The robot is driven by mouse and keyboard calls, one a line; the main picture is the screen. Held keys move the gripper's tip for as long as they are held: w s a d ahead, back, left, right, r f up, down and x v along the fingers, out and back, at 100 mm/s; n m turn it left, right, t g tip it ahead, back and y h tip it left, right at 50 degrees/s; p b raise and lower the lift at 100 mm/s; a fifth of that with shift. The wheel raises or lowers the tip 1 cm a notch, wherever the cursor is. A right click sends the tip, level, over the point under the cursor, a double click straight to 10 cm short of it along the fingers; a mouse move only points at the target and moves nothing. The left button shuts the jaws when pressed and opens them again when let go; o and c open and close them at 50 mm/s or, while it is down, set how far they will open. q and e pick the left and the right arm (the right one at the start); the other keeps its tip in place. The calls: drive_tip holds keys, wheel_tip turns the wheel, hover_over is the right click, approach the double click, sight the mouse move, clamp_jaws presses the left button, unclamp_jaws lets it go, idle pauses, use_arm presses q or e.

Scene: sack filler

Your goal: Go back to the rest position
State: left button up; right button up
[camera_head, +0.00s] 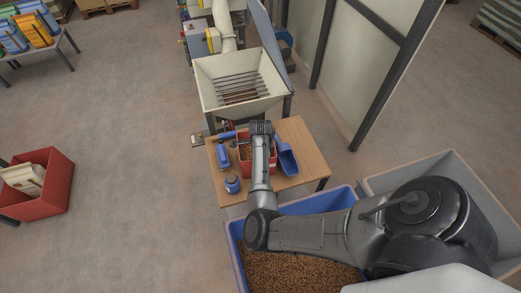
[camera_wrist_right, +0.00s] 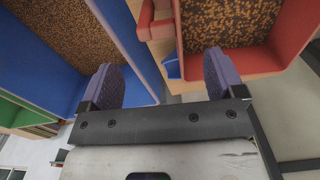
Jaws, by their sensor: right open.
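My right arm reaches in from the right of the head view. Its gripper (camera_head: 262,128) is over the small wooden table, above the far part of a red box (camera_head: 246,170) of brown grains. The arm hides part of this box. In the right wrist view the two fingers of my right gripper (camera_wrist_right: 162,78) stand wide apart, with nothing held between them. A red-walled container of grains (camera_wrist_right: 291,50) lies beyond the right finger, and a blue-walled one (camera_wrist_right: 40,70) beyond the left finger. My left gripper is in neither view.
The wooden table (camera_head: 306,145) also carries a blue scoop (camera_head: 287,160), a blue tool (camera_head: 222,155) and a blue jar (camera_head: 232,184). A cream hopper (camera_head: 214,94) stands behind it. A blue bin of grains (camera_head: 233,240) and a grey bin (camera_head: 450,165) stand in front. Open floor lies left.

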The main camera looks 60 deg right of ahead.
drive_tip(key=shift+r, duration=2.55)
